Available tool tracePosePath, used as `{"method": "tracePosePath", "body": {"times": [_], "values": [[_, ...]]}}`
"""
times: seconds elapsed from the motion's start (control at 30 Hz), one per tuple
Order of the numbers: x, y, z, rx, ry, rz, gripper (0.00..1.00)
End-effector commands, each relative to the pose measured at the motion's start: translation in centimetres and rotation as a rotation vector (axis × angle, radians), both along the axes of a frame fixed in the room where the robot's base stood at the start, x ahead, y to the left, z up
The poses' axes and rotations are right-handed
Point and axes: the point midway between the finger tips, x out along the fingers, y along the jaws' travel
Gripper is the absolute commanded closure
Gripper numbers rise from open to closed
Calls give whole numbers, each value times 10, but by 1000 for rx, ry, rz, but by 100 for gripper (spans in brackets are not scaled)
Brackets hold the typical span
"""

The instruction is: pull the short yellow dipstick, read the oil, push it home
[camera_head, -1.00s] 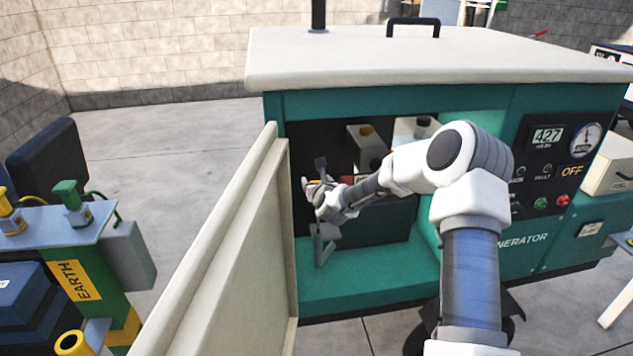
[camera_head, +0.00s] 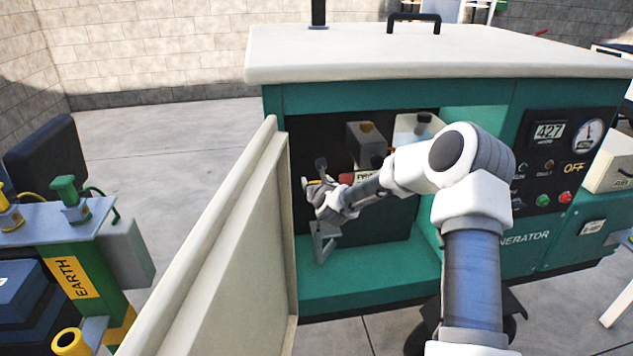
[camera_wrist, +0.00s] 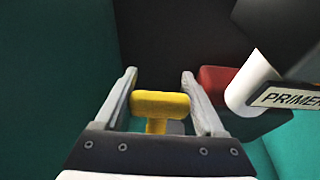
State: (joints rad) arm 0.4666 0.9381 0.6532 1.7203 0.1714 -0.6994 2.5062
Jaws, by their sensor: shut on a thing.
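The yellow dipstick (camera_wrist: 160,103) shows in the wrist view as a T-shaped handle with a short stem below it. My gripper (camera_wrist: 160,78) is shut on this handle, one finger at each end of it. In the head view my gripper (camera_head: 313,182) is inside the generator's open bay, with a bit of yellow at its fingers. The dipstick's lower part is hidden, so I cannot tell how far it sits in its tube. No oil mark is visible.
The open cream door (camera_head: 225,250) stands close left of my arm. A red part (camera_wrist: 216,80) and a white part labelled PRIMER (camera_wrist: 248,82) are right of the fingers. The generator's cream top (camera_head: 440,55) overhangs the bay. The green earth stand (camera_head: 75,275) is at left.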

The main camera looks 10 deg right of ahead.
Motion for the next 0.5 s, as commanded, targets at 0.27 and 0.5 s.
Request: {"method": "tracePosePath", "body": {"times": [0.27,0.5], "values": [[0,0,-10,1,0,-1,83],[0,-1,-17,1,0,-1,83]]}}
